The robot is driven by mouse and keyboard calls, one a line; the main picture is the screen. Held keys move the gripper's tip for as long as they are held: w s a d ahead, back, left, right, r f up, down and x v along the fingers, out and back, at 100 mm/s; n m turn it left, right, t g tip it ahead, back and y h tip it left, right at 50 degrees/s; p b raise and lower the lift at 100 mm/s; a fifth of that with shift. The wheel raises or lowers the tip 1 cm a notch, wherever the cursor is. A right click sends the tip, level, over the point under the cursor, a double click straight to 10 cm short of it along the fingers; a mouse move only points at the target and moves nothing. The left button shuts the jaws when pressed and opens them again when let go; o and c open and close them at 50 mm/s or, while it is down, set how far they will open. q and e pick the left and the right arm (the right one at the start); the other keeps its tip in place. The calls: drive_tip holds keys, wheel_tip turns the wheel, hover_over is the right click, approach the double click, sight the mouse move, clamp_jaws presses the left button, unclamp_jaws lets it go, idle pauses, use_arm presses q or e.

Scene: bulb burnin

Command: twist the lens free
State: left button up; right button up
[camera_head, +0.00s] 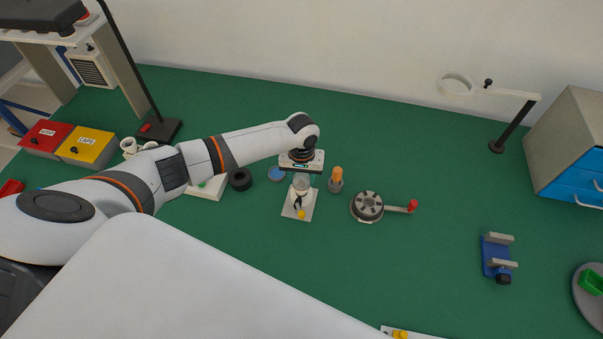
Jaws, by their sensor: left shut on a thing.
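A small pale, greyish lens (301,182) sits at the top of a white fixture (299,203) on a light square plate, near the middle of the green table. The fixture has a black part and a yellow knob at its front. My left gripper (301,177) points straight down over the fixture and is shut on the lens. The fingers are small here and partly blend with the lens, so the exact contact is hard to see. The lens appears in line with the fixture; I cannot tell whether they touch. My right gripper is not in view.
An orange-topped grey holder (336,180) stands close right of the fixture. A round grey device with a red-knobbed crank (368,206) is further right. A black ring (240,179) and a blue disc (276,174) lie left.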

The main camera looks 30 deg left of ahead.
sight(302, 178)
use_arm(q)
drive_tip(key=shift+n+p, duration=0.3)
drive_tip(key=shift+n, duration=0.1)
drive_tip(key=o, duration=1)
wheel_tip(302, 178, up, 12)
drive_tip(key=b, duration=0.1)
drive_tip(key=shift+b, duration=0.4)
